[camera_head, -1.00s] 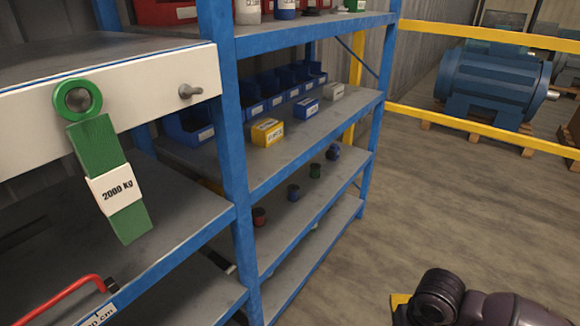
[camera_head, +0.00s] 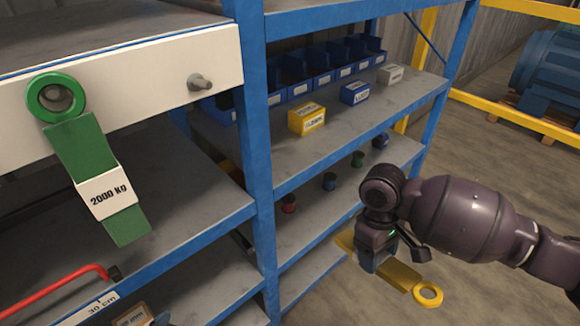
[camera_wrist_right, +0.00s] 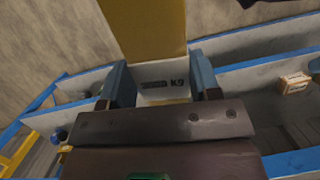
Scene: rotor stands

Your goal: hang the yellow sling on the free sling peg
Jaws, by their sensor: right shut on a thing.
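The yellow sling (camera_head: 402,275) hangs from my right gripper (camera_head: 376,262), in front of the shelf. Its yellow ring (camera_head: 428,294) points to the lower right in the head view. My right gripper is shut on the sling. In the right wrist view the sling's strap (camera_wrist_right: 146,28) and its white label (camera_wrist_right: 163,85) lie between the two fingers. The free sling peg (camera_head: 200,82) sticks out of the white board (camera_head: 150,88), well to the left of the gripper. A green sling (camera_head: 95,180) marked 2000 kg hangs by its ring at the board's left. My left gripper is not in view.
A blue-posted shelf (camera_head: 255,130) stands beside the board. It holds blue bins (camera_head: 320,75), a yellow box (camera_head: 306,119) and several small spools. A red-handled tool (camera_head: 60,290) lies at the lower left. The space before the peg is clear.

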